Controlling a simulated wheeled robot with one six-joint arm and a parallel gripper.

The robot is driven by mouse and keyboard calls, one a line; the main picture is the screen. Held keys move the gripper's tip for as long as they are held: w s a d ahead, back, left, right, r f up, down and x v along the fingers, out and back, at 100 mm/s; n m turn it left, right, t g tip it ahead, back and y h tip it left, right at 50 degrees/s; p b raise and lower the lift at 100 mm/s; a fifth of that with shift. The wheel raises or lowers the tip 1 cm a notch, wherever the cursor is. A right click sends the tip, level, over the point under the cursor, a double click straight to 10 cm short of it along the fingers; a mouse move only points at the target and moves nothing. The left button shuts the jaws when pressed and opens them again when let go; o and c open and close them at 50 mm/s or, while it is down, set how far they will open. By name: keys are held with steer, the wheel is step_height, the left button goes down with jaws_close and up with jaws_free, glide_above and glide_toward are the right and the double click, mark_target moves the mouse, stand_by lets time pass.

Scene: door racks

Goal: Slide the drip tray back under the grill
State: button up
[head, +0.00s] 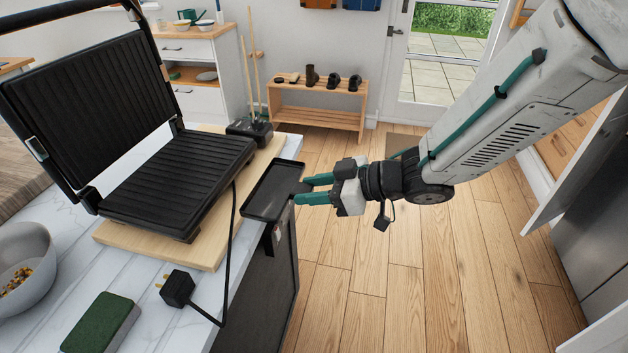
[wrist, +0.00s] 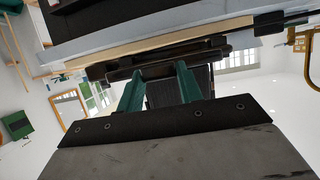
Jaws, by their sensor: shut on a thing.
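The drip tray (head: 272,188) is a shallow black rectangular pan. It sticks out over the counter's right edge, beside the grill and apart from its body in the head view. My gripper (head: 313,189) has teal fingers and is shut on the tray's right side. In the wrist view my gripper (wrist: 160,80) reaches to the dark edge of the tray (wrist: 150,70). The grill (head: 160,180) is black and ribbed, with its lid (head: 95,95) raised. It stands on a wooden board (head: 160,247). The space under the grill is hidden in the head view.
On the counter (head: 75,262) are a grey bowl (head: 28,268), a green-topped sponge (head: 100,322) and a black plug (head: 178,287). The plug's cable runs past the board's right side, near the tray. A small black stand (head: 250,131) is behind the tray. The floor on the right is clear.

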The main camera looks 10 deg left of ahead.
mark_target(259, 186)
steer(key=shift+a+f, duration=0.3)
steer(key=shift+f, duration=0.35)
steer(key=shift+a+f, duration=0.25)
steer(key=shift+f, duration=0.4)
steer(key=shift+w+a, duration=0.25)
steer(key=shift+a, duration=1.7)
steer(key=shift+w+a, duration=0.25)
steer(key=shift+a, duration=1.75)
steer(key=shift+w+a, duration=0.25)
steer(key=shift+a, duration=1.7)
steer(key=o, duration=1.1)
steer(key=shift+a, duration=0.1)
steer(key=shift+c, duration=0.2)
steer(key=v, duration=0.8)
